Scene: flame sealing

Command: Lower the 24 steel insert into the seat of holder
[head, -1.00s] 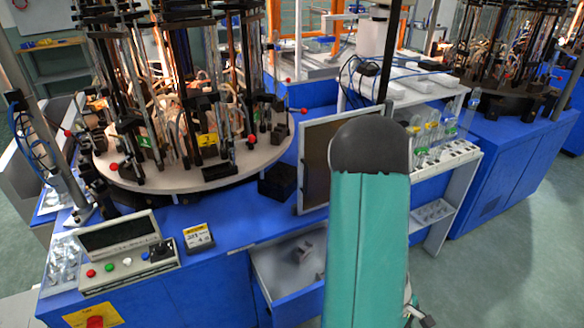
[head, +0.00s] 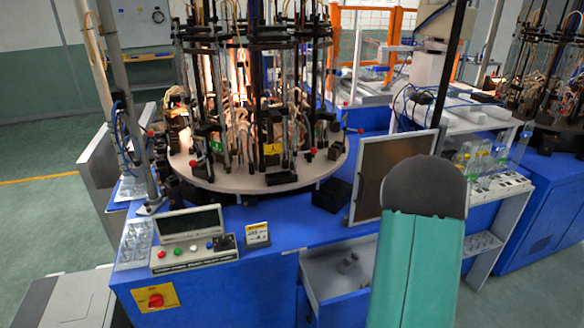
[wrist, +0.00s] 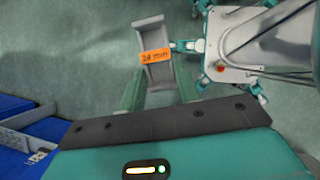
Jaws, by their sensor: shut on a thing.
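The steel insert (wrist: 152,28) is a grey open channel with an orange "24 mm" label, at the top centre of the wrist view. My gripper (wrist: 158,78) is shut on its near end, with a green finger on each side. Green floor lies beneath the insert. In the head view my teal arm hides the gripper and insert. I cannot pick out the holder for certain. Several black fixtures stand on the round turntable (head: 230,181), one with a yellow label (head: 271,149).
An open drawer (head: 325,295) with small grey pieces juts from the blue bench (head: 265,268). A control box (head: 195,250), a yellow-topped card (head: 257,234), a black bin (head: 331,194) and a framed panel (head: 384,177) stand on the bench.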

